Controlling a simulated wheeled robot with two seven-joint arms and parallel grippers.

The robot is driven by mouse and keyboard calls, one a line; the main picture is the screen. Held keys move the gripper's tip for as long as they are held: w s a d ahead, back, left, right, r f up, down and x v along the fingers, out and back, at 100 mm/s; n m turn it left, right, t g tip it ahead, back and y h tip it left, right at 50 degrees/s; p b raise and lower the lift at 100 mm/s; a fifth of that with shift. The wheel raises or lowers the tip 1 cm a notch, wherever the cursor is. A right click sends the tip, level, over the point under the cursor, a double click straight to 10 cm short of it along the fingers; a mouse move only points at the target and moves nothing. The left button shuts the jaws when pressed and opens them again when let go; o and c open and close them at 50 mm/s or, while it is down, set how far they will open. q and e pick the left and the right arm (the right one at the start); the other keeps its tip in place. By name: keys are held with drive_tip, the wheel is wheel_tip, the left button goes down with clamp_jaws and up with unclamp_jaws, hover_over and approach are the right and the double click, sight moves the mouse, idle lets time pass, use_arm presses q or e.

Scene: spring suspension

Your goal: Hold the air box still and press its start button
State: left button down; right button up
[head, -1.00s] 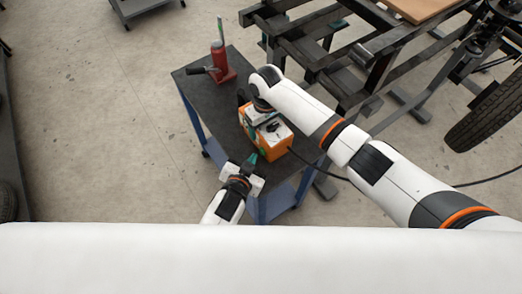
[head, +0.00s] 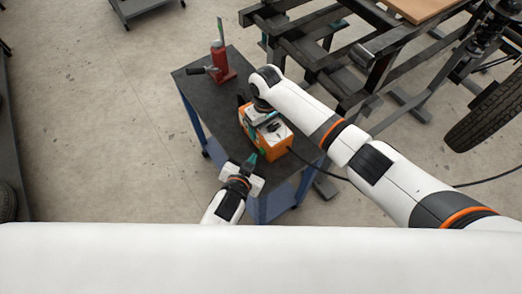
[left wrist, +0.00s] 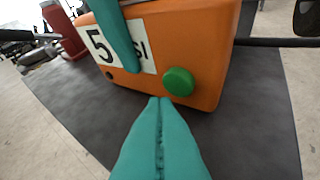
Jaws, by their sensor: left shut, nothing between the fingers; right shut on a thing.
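The orange air box (head: 277,147) stands on the dark cart top. In the left wrist view its orange front (left wrist: 205,50) carries a white label reading 5 and SI, partly covered by a teal finger of my right gripper (left wrist: 118,35). A round green button (left wrist: 179,82) sits low on that front, with a small black knob to its left. My left gripper (head: 252,160) is shut and empty; its teal tips (left wrist: 160,102) are just below and left of the green button in the picture, and I cannot tell whether they touch the box. My right gripper (head: 264,119) is shut on the box from above.
A red jack (head: 222,68) stands at the back of the cart top (head: 205,92); it also shows in the left wrist view (left wrist: 62,28). A black hose runs right from the box. A dark steel frame and a tyre (head: 484,118) are at the right.

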use_arm(q)
drive_tip(key=shift+w, duration=0.1)
idle(0.5)
drive_tip(key=shift+w+d, duration=0.15)
drive_tip(key=shift+d, duration=0.2)
drive_tip(key=shift+w+d, duration=0.35)
drive_tip(key=shift+d, duration=0.1)
use_arm(e)
drive_tip(key=shift+a, duration=0.1)
idle(0.8)
use_arm(q)
drive_tip(key=shift+s+a+r, duration=0.1)
drive_tip(key=shift+s+a, duration=0.5)
drive_tip(key=shift+a, duration=0.2)
drive_tip(key=s+a, duration=0.1)
drive_tip(key=a, duration=0.1)
drive_tip(key=s+a, duration=0.2)
idle(0.4)
idle(0.5)
